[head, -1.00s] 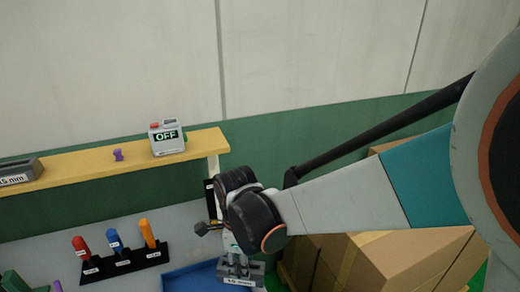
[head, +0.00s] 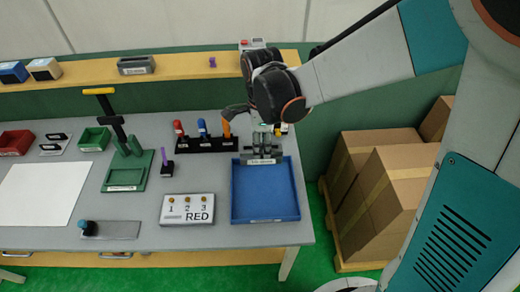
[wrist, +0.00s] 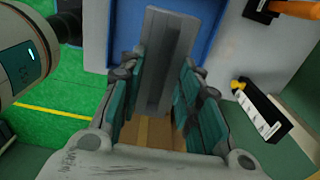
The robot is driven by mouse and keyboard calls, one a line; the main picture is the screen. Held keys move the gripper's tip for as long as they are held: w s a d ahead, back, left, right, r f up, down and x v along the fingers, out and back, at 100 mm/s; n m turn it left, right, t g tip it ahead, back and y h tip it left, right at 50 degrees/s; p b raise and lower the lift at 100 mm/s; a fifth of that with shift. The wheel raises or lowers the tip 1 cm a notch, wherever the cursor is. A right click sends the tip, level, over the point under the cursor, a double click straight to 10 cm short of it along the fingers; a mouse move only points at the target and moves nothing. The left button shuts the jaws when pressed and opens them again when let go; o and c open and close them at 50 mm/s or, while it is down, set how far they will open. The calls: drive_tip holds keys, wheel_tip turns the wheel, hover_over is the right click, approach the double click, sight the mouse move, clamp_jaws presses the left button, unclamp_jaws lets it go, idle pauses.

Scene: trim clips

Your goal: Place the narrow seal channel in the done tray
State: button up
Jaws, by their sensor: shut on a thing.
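My gripper (head: 263,147) is shut on a grey channel piece (head: 262,161) with a small white label too small to read. It holds the piece over the far part of the blue tray (head: 265,205). In the wrist view the grey channel (wrist: 166,55) sits between the teal-padded fingers (wrist: 158,85), with the blue tray (wrist: 200,30) beyond it. The rest of the tray looks empty. I cannot tell whether the piece touches the tray floor. Another grey channel-like piece (head: 136,65) with a label stands on the yellow shelf.
A black rack with red, blue and orange tools (head: 205,145) stands left of the tray's far edge. A white box marked RED (head: 187,209) is left of the tray. Cardboard boxes (head: 385,180) stand on a pallet to the right. A white sheet (head: 45,193) lies far left.

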drive_tip(key=shift+w+d+r, duration=0.1)
drive_tip(key=shift+d+r, duration=0.2)
drive_tip(key=shift+r, duration=0.1)
drive_tip(key=shift+d+f, duration=0.1)
drive_tip(key=shift+f, duration=0.15)
drive_tip(key=b, duration=1.3)
hover_over(263, 189)
wheel_tip(263, 189, down, 20)
drive_tip(key=shift+r, duration=0.25)
drive_tip(key=shift+f, duration=0.1)
drive_tip(key=o, duration=0.7)
drive_tip(key=shift+f+b, duration=0.1)
drive_tip(key=shift+b, duration=0.2)
drive_tip(key=o, duration=0.4)
wheel_tip(263, 189, up, 12)
drive_tip(key=p, duration=0.3)
drive_tip(key=shift+r+p, duration=0.2)
drive_tip(key=shift+p, duration=0.15)
